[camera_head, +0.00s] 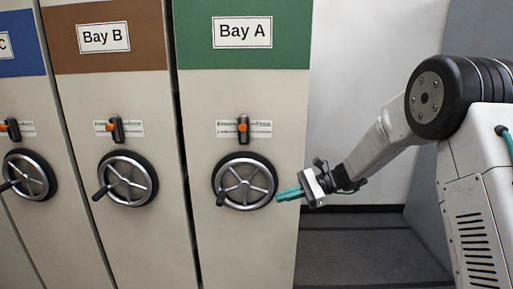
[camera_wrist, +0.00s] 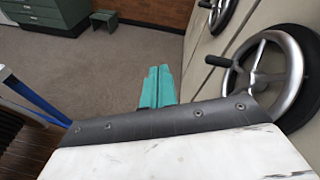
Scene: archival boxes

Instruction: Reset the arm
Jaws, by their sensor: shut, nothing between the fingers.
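My gripper (camera_head: 288,194) has teal fingers and sits just right of the Bay A handwheel (camera_head: 262,178) in the head view, at about its height. In the wrist view my gripper (camera_wrist: 158,72) shows its two teal fingers side by side and closed, with nothing held. The handwheel (camera_wrist: 290,85) with its black knob is to the right there, apart from the fingers. My arm reaches in from the right of the head view, bent at the elbow and sloping down to the left.
Bay B (camera_head: 127,235) stands left of Bay A (camera_head: 240,100), with another bay beyond; each has a handwheel and an orange-marked latch. A white wall (camera_head: 365,60) is behind the arm. Open carpet (camera_wrist: 90,65), a green cabinet (camera_wrist: 50,12) and a small step stool (camera_wrist: 104,19) show in the wrist view.

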